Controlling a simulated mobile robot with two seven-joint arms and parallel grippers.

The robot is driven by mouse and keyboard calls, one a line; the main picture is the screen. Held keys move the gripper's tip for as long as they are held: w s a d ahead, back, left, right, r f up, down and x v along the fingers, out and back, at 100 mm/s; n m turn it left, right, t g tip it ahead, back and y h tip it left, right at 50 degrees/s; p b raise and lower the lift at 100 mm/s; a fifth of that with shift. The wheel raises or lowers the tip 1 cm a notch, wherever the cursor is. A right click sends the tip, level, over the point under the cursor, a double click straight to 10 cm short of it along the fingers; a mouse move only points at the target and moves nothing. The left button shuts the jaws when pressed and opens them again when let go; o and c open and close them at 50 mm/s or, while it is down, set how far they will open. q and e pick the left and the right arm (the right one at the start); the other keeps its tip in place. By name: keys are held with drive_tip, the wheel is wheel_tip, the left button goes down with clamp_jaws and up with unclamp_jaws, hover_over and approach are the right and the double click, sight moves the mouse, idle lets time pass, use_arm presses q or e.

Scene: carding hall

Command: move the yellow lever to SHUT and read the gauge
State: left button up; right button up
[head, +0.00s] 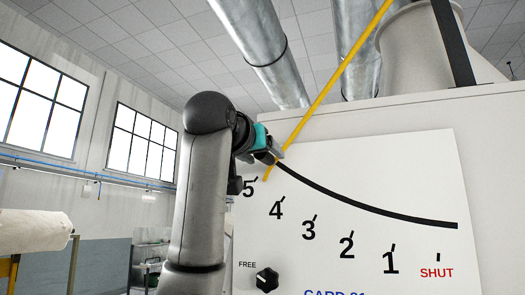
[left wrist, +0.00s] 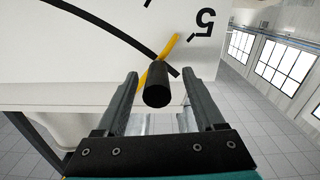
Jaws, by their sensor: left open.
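The yellow lever (head: 330,87) slants down from the top of the head view. Its lower tip is by the 5 on a white scale panel (head: 400,180), at the opposite end from the red SHUT mark (head: 437,272). In the left wrist view the yellow tip (left wrist: 172,45) shows behind a black cylindrical handle (left wrist: 157,86). My left gripper (head: 277,150) is at the lever's lower end. In the left wrist view its fingers (left wrist: 160,80) are open, one on each side of the handle, with gaps showing. My right gripper is out of view. No separate gauge shows.
A black knob (head: 267,279) marked FREE is low on the panel. A black arc (head: 350,202) curves above the numbers. A pale machine body (head: 490,140) stands behind the panel. A white roll (head: 35,231) is at the far left.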

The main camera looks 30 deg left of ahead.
use_arm(q)
clamp_jaws()
idle(0.6)
idle(0.8)
